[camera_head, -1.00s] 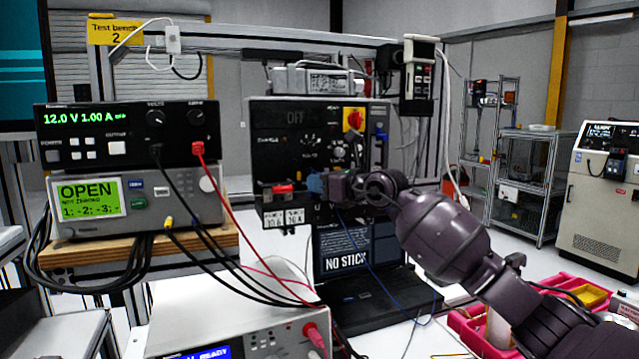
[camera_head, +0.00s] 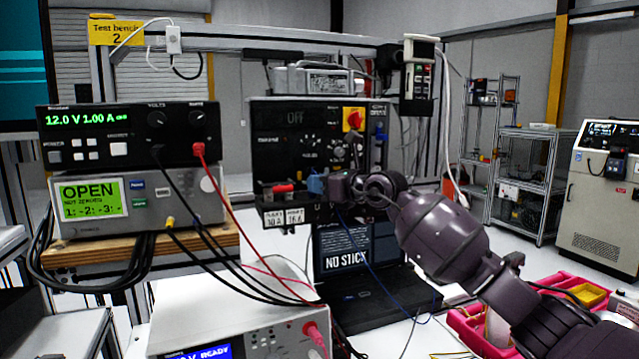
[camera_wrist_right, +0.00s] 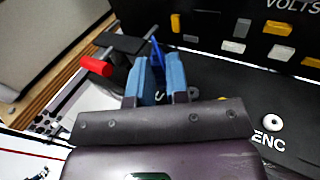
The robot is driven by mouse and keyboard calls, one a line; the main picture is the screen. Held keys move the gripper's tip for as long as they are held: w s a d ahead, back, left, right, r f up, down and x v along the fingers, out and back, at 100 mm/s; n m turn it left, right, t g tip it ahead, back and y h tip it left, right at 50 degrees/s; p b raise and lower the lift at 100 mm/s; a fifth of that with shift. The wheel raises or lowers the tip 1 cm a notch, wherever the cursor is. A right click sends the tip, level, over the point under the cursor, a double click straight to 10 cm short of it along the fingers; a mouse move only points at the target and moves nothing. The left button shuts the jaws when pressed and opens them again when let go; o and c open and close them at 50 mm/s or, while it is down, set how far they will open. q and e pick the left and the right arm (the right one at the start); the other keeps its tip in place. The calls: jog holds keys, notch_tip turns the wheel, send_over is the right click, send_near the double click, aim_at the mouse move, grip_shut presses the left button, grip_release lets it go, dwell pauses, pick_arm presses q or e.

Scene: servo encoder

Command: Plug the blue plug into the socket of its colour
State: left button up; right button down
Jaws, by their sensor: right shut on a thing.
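My right gripper (camera_head: 318,185) reaches in from the right to the lower front of the black test panel (camera_head: 268,142). It also shows in the right wrist view (camera_wrist_right: 160,78), where its two light blue fingers are shut on the dark blue plug (camera_wrist_right: 157,52). Only a narrow part of the plug shows between the fingers. A thin blue lead (camera_head: 362,245) hangs below the gripper. A red piece (camera_head: 283,188) sits just left of the fingers; it also shows in the wrist view (camera_wrist_right: 96,66). I cannot make out the blue socket. My left gripper is not in view.
A power supply (camera_head: 130,135) and a grey meter (camera_head: 140,205) stand at left, with black and red leads hanging in front. A laptop (camera_head: 375,300) is below my right arm. Pink bins (camera_head: 470,325) lie at lower right. The wrist view shows a white ring (camera_wrist_right: 272,122) beside "ENC".

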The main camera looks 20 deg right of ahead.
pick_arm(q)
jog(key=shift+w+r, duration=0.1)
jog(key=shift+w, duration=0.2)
pick_arm(e)
jog(key=shift+f, duration=0.1)
jog(key=c, duration=1.2)
grip_release()
jog(key=shift+o, duration=0.8)
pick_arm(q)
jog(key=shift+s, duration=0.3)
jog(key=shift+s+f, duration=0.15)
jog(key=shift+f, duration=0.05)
pick_arm(e)
jog(key=shift+r, duration=0.5)
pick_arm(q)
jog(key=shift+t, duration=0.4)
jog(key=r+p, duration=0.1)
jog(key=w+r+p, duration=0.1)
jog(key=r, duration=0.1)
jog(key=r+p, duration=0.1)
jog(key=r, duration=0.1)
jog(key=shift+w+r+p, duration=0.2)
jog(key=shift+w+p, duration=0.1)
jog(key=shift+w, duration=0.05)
pick_arm(e)
notch_tip(320, 180, up, 6)
